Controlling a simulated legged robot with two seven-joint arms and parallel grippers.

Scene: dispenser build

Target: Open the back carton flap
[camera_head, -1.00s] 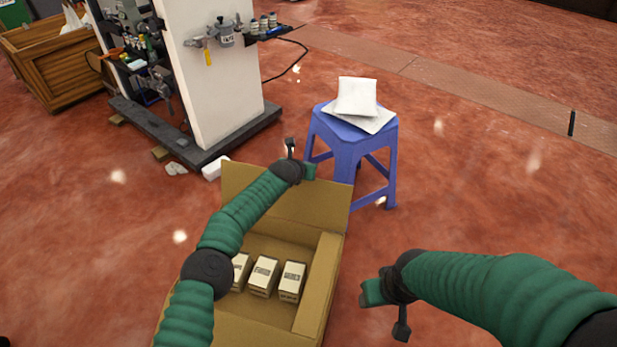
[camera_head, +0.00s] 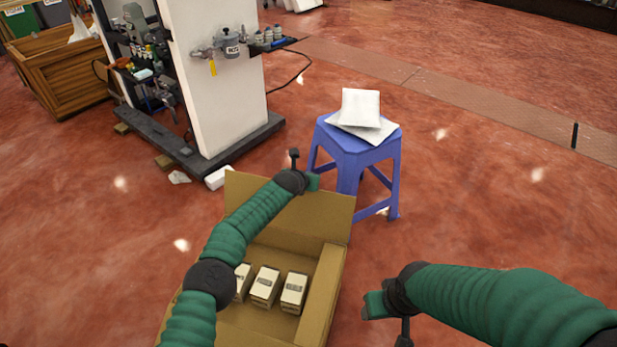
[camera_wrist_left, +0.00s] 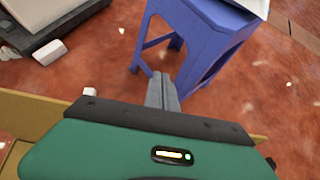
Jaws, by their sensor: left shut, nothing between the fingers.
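The open brown carton (camera_head: 340,262) stands on the floor in the head view. Its back flap (camera_head: 322,213) stands up at the far side. My left gripper (camera_head: 313,183) is over the flap's top edge, and its arm crosses the carton. The left wrist view shows its grey fingers (camera_wrist_left: 163,84) shut with nothing between them, and parts of the flap (camera_wrist_left: 28,112) beyond the hand. Whether it touches the flap is unclear. My right gripper (camera_head: 376,304) is right of the carton, clear of it; its fingers do not show clearly.
Several small printed boxes (camera_head: 265,286) stand inside the carton. A blue stool (camera_head: 350,160) with white packets (camera_head: 361,108) is just behind the flap. A white machine column (camera_head: 225,85) on a dark base is at the back left. Floor on the right is clear.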

